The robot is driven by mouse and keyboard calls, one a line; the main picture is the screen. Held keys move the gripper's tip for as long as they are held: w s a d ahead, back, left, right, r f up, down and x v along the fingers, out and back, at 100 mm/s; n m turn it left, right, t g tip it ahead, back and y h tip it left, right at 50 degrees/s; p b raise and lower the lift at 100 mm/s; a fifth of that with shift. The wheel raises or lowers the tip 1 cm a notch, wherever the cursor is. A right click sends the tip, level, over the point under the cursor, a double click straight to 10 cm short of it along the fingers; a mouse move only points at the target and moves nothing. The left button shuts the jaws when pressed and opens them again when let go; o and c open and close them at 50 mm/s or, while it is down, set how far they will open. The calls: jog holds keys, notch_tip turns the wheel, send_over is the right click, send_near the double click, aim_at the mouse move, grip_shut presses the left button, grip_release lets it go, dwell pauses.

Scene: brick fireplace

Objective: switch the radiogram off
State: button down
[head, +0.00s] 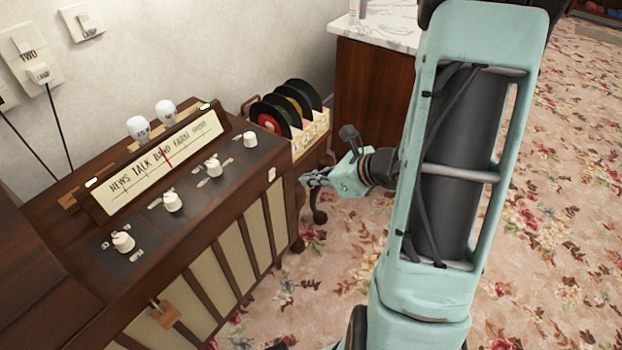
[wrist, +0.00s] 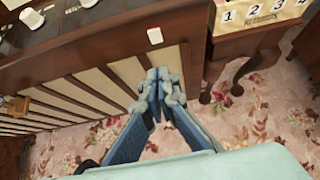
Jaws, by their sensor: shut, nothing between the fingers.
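The radiogram (head: 232,207) is a dark wooden cabinet at the left of the head view, with a tilted dial strip (head: 150,170) and several white knobs. The nearest-left knob (head: 123,241) and the far-right knob (head: 250,139) stand on its dark panel. A small white switch (head: 271,174) sits high on its front face, near the right end. The switch also shows in the wrist view (wrist: 155,36), just beyond my fingertips. My gripper (head: 309,180) is shut and empty, in front of the cabinet's right end. In the wrist view its fingertips (wrist: 158,76) are together, seemingly apart from the switch.
A record rack (head: 310,137) stands on a small table right of the radiogram. A marble-topped cabinet (head: 375,85) is behind it. Wall plates labelled LAMP (head: 82,21) and TWO (head: 28,45) are at upper left. Flowered carpet (head: 545,200) lies open at right.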

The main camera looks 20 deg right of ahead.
aim_at(273, 173)
jog(key=w+a+f, duration=0.1)
jog(key=w, duration=0.1)
jog(key=w+a+f+b, duration=0.1)
jog(key=w+a, duration=0.1)
jog(key=w+a+f+b, duration=0.1)
jog(key=w, duration=0.1)
jog(key=shift+w+a+f, duration=0.25)
jog(key=shift+a+f, duration=0.1)
jog(key=shift+w+a+r, duration=0.1)
jog(key=shift+w+a, duration=0.15)
jog(key=shift+w, duration=0.1)
jog(key=shift+w+a+r, duration=0.15)
jog(key=shift+w+a, duration=0.05)
jog(key=shift+w, duration=0.15)
jog(key=shift+r, duration=0.1)
jog(key=shift+r+p, duration=0.55)
jog(key=shift+r, duration=0.15)
jog(key=shift+s, duration=0.1)
